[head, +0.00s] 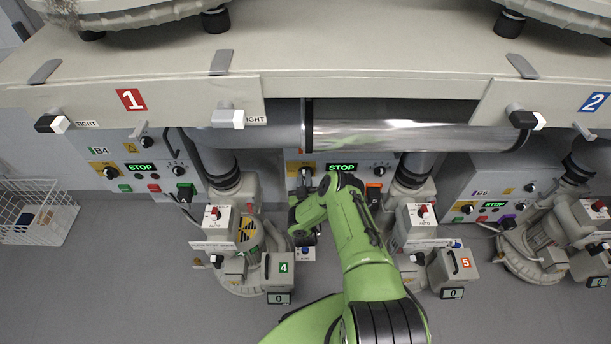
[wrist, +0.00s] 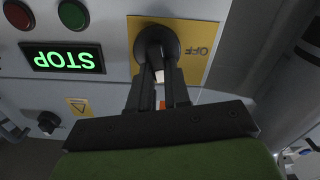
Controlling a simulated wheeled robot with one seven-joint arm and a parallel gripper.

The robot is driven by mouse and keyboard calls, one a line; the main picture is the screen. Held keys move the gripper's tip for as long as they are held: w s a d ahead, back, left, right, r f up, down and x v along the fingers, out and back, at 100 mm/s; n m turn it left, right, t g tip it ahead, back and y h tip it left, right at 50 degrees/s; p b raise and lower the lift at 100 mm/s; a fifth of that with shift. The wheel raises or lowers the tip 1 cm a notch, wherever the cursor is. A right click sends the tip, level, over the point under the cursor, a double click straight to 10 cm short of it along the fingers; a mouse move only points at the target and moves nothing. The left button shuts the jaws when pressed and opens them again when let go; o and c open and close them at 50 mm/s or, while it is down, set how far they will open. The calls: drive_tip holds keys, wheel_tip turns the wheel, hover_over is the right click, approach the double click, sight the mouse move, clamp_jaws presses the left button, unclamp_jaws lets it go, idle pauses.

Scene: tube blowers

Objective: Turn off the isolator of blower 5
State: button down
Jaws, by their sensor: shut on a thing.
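In the wrist view a round black isolator knob (wrist: 157,42) sits on a yellow plate (wrist: 205,38) with upside-down "OFF" lettering. My gripper (wrist: 158,78) is shut on the knob's handle, which is mostly hidden between the fingers. In the head view my gripper (head: 301,190) is at the left part of the middle panel (head: 357,158), between the B4 and B6 panels. The middle panel's own label is not visible. Its green STOP display (head: 343,168) is lit. Blower 5 (head: 465,263), with its orange number tag, stands on the floor to the right of my arm. The knob's angle is unclear.
The B4 panel (head: 140,168) is left and the B6 panel (head: 494,200) right, both showing STOP. Blower 4 (head: 283,268) stands close left of my arm. A metal pipe (head: 400,135) and a beige ledge (head: 370,68) run above. A white wire basket (head: 38,212) is far left.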

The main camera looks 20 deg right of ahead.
drive_tip(key=shift+w+a+f+n+p, duration=0.1)
drive_tip(key=shift+a+f+n+p, duration=0.45)
drive_tip(key=shift+n, duration=1.95)
drive_tip(key=shift+w+d+f+n+p, duration=0.1)
drive_tip(key=shift+n+p, duration=0.9)
drive_tip(key=shift+n, duration=1.5)
drive_tip(key=shift+w+a+f+n+p, duration=0.2)
drive_tip(key=shift+n+p, duration=0.6)
drive_tip(key=shift+n, duration=1.7)
drive_tip(key=shift+s, duration=0.15)
drive_tip(key=c, duration=1.1)
unclamp_jaws()
